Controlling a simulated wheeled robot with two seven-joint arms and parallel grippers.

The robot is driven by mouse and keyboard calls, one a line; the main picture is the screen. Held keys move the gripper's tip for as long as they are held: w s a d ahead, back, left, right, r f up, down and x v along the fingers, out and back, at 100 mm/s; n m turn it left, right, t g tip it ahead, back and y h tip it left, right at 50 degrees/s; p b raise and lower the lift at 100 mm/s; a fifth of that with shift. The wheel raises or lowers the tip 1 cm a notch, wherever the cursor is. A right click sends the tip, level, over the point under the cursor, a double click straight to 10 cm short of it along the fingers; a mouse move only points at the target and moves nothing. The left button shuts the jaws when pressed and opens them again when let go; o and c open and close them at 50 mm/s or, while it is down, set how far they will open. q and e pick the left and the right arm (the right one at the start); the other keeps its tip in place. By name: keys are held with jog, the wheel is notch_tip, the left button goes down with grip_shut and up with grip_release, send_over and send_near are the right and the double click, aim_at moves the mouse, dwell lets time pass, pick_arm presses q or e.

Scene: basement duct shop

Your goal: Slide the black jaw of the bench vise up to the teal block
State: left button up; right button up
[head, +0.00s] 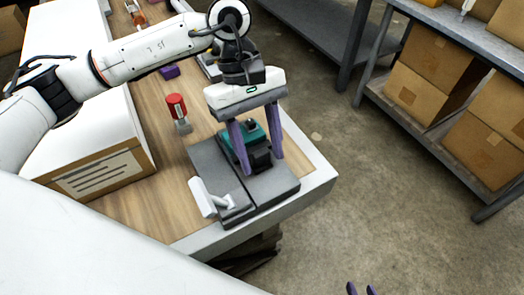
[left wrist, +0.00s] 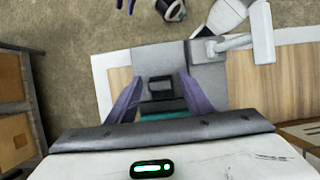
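The bench vise has a grey base (head: 225,185) at the table's near right corner, with a white handle (head: 203,198) at its front left. The black jaw (head: 260,158) stands on it, with the teal block (head: 256,133) just behind; any gap between them is hard to tell. My left gripper (head: 262,165) points down over the vise with its purple fingers apart, one on each side of the jaw. In the left wrist view the black jaw (left wrist: 160,88) sits between the fingers with a gap on each side; the teal block (left wrist: 164,117) is partly hidden.
A red-topped object (head: 177,112) stands on the wooden table (head: 150,200) left of the vise. A large white-topped box (head: 82,120) fills the table's left. A purple block (head: 169,71) lies further back. Shelves with cardboard boxes (head: 430,75) stand right, across clear floor.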

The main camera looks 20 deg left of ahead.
aim_at(251, 149)
pick_arm(q)
jog(key=v, duration=1)
jog(key=shift+b, duration=0.45)
jog(key=shift+s+a, duration=0.1)
